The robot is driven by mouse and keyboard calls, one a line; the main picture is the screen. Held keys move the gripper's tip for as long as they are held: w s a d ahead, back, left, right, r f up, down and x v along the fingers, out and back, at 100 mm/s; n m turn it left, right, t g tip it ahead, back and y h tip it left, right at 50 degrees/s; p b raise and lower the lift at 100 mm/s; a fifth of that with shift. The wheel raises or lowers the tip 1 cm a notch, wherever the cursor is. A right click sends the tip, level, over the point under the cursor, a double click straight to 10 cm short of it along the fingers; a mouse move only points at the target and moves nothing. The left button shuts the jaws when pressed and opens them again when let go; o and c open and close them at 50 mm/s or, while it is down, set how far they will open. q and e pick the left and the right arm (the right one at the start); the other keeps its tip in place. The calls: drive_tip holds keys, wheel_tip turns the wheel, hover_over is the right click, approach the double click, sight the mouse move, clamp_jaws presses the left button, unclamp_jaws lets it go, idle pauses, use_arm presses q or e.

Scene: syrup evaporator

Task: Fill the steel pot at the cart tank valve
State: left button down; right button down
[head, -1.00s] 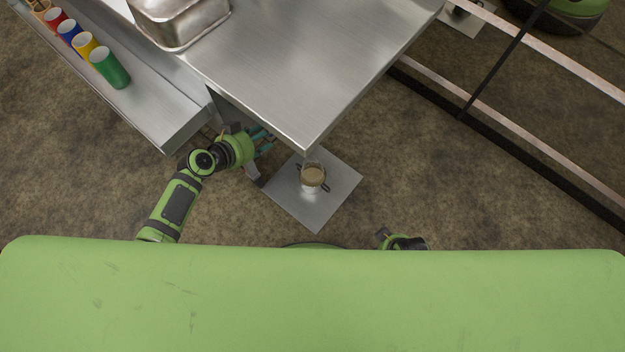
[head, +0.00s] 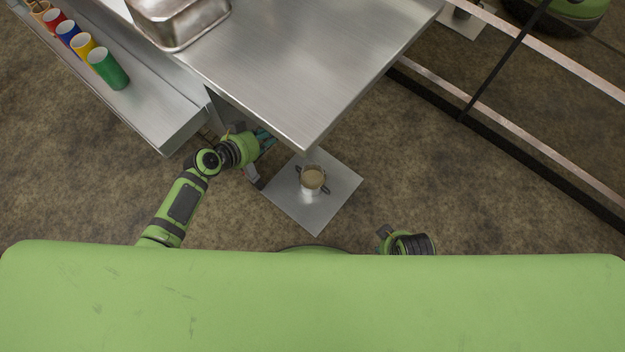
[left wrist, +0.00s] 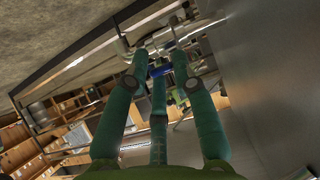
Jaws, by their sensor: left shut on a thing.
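The steel pot (head: 311,188) stands upright on a square metal plate (head: 318,220) on the floor, below the corner of the steel cart top (head: 300,85). Tan-brown liquid shows inside the pot, and dark handles stick out at its sides. My left gripper (head: 268,141) reaches under the cart edge, left of and apart from the pot. In the left wrist view its teal fingers (left wrist: 158,75) close around a blue handle (left wrist: 161,71) beside metal pipe fittings (left wrist: 150,42). The valve outlet is hidden under the cart top in the head view. Only part of my right wrist shows; its fingers are hidden.
A steel pan or tank (head: 180,20) sits on the cart top. A lower shelf (head: 150,115) at left carries a row of coloured cups (head: 108,68). A metal rail frame (head: 540,145) runs along the right.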

use_arm(q)
drive_tip(key=n+p, duration=0.1)
drive_tip(key=d+n+t+y+p, duration=0.1)
drive_tip(key=p, duration=0.1)
drive_tip(key=s+n+y+p, duration=0.1)
drive_tip(key=shift+d+t+p, duration=0.25)
drive_tip(key=shift+t+p, duration=0.05)
drive_tip(key=y+p, duration=0.1)
drive_tip(key=d+n+y+p, duration=0.1)
drive_tip(key=shift+s+d+n+p, duration=0.15)
drive_tip(key=shift+s+n+p, duration=0.15)
drive_tip(key=shift+f, duration=0.1)
idle(0.4)
